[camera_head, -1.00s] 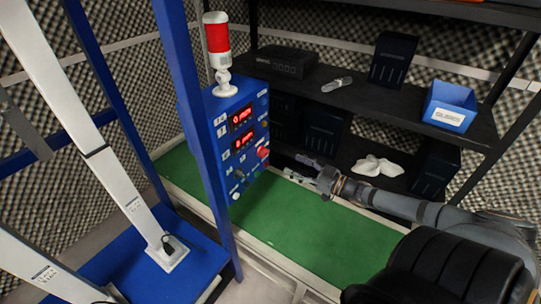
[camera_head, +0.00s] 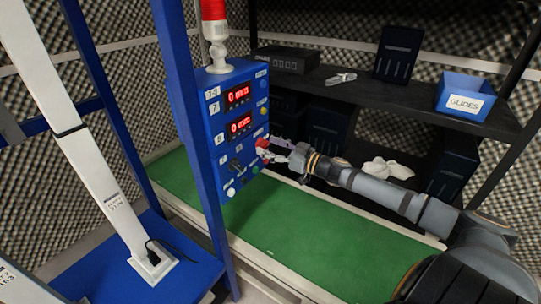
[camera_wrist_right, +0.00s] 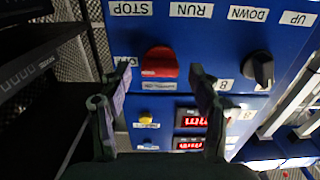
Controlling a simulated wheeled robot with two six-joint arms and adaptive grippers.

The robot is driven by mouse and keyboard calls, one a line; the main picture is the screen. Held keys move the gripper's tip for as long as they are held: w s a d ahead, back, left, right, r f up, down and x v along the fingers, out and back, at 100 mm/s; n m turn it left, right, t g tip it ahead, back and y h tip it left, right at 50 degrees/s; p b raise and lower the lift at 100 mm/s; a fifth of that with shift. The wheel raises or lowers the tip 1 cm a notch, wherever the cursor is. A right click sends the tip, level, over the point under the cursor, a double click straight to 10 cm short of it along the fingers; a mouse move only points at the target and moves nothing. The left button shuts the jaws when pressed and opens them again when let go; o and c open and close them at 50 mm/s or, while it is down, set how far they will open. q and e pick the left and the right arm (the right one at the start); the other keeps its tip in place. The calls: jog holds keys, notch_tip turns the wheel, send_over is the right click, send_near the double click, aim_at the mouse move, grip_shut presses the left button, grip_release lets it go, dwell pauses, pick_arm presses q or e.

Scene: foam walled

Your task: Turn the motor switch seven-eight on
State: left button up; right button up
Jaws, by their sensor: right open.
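The blue control box (camera_head: 222,126) stands at the left end of the green belt. It has two red displays and a "7-8" label near its top. A black rotary switch (camera_head: 237,164) sits low on its face; in the right wrist view this black knob (camera_wrist_right: 262,68) is right of the red button (camera_wrist_right: 159,62). I cannot tell for certain that it is switch seven-eight. My right gripper (camera_head: 274,151) is open in front of the box, close to the red button. In the wrist view its fingers (camera_wrist_right: 161,72) appear either side of that button, contact unclear. My left gripper is not in view.
A blue frame post (camera_head: 186,120) stands left of the box. Above the box is a red beacon (camera_head: 214,12). Black shelves (camera_head: 390,103) with a blue bin (camera_head: 471,94) stand behind the green belt (camera_head: 300,225). The belt's surface is clear.

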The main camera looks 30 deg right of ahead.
jog(key=shift+c, duration=0.2)
jog(key=c, duration=1.1)
